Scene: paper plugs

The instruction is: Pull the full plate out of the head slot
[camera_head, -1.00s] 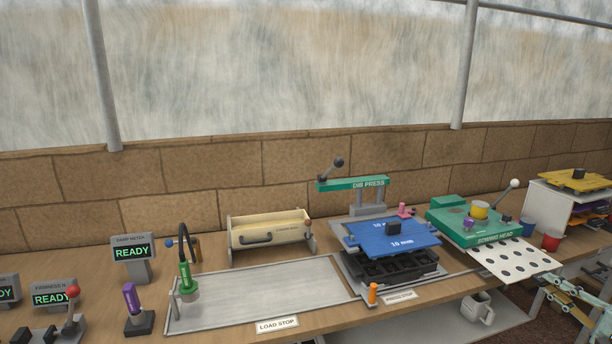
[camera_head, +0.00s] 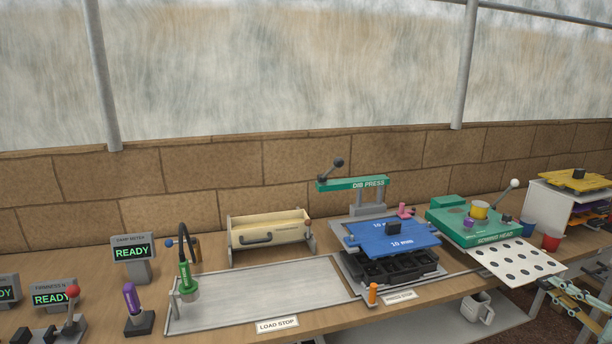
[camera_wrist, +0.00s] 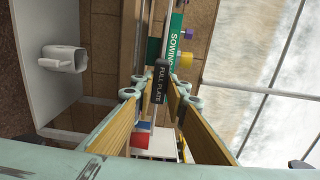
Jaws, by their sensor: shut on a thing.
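The full plate (camera_head: 517,262) is white with dark round holes. In the head view it sticks out to the right of the green sowing head (camera_head: 478,232), with its left part hidden under the head. In the wrist view a black tab (camera_wrist: 161,80) marked FULL PLATE lies between the fingertips of my gripper (camera_wrist: 160,95). My gripper is shut on this tab of the plate. In the head view my gripper (camera_head: 560,293) shows at the lower right, just beyond the plate's front right corner; the grip itself cannot be made out there.
The blue 10 mm plate (camera_head: 395,240) and dib press (camera_head: 352,184) stand left of the head. A red cup (camera_head: 551,242) and blue cup (camera_head: 527,226) stand just behind the plate. A white mug (camera_head: 478,307) sits on a lower shelf. A white rack (camera_head: 548,205) stands at right.

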